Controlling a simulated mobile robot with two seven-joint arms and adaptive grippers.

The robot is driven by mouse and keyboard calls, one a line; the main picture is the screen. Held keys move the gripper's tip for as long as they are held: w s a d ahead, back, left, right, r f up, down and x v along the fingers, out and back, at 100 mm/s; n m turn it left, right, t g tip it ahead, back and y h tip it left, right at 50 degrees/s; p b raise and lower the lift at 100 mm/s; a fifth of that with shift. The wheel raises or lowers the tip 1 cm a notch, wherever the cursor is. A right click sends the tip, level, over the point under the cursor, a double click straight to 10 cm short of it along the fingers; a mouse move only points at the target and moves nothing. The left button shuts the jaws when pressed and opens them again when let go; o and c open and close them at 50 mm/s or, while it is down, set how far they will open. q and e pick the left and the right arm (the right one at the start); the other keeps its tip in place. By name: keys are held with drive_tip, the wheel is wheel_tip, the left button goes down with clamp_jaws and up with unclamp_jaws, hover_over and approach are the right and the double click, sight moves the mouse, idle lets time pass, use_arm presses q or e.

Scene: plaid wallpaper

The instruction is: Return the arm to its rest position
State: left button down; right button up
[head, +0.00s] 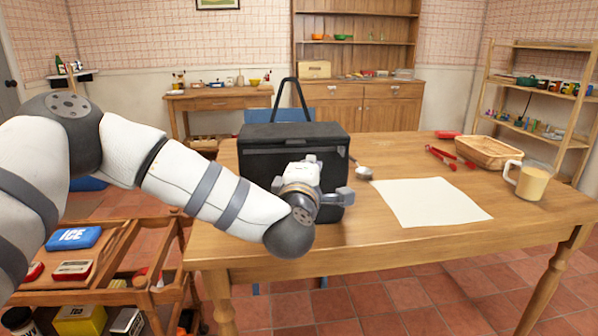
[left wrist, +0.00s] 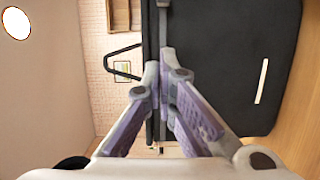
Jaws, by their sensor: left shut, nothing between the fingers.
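My left arm reaches in from the left over the near left part of the wooden table (head: 420,255). My left gripper (head: 343,194) is in front of the black bag (head: 290,133), which has a raised handle and stands on the table. The gripper hides part of the bag's front. In the left wrist view, the fingers (left wrist: 164,82) are shut with nothing between them, and the bag's dark side (left wrist: 245,60) is close behind them. I cannot tell whether they touch the bag. My right gripper is not in view.
A white sheet (head: 428,201), a cup (head: 531,180), a basket (head: 489,151), red tongs (head: 441,158) and a ladle (head: 364,173) lie or stand right of the bag. A wooden cart (head: 100,288) with a blue ice pack (head: 74,237) stands below my left arm.

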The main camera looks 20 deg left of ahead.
use_arm(q)
drive_tip(key=s+d+f+m+g+h+p, duration=0.1)
drive_tip(key=s+d+f+m+g+h, duration=0.2)
drive_tip(key=s+f, duration=0.55)
drive_tip(key=s+d+f+m+g+h, duration=0.1)
drive_tip(key=s+d+f+m+g, duration=0.2)
drive_tip(key=s+f+m, duration=0.5)
drive_tip(key=s+d+f+m+g+h+p, duration=0.1)
drive_tip(key=s+d+f+g+h, duration=0.15)
drive_tip(key=s+f, duration=0.6)
drive_tip(key=s+a+f+m+g, duration=0.2)
drive_tip(key=s+a+f+g, duration=0.1)
drive_tip(key=s, duration=0.7)
drive_tip(key=s+a+f+m+g+y, duration=0.1)
drive_tip(key=s+a+f+m+g, duration=0.2)
drive_tip(key=s, duration=0.7)
drive_tip(key=s+a+f+m+g+y, duration=0.1)
drive_tip(key=s+a+f+m+g, duration=0.1)
drive_tip(key=s, duration=0.8)
wheel_tip(320, 180, down, 2)
drive_tip(key=m+g, duration=0.1)
drive_tip(key=g, duration=0.2)
drive_tip(key=shift+s+a+f+p, duration=0.15)
drive_tip(key=shift+s+a+p, duration=0.15)
drive_tip(key=shift+a+p, duration=0.1)
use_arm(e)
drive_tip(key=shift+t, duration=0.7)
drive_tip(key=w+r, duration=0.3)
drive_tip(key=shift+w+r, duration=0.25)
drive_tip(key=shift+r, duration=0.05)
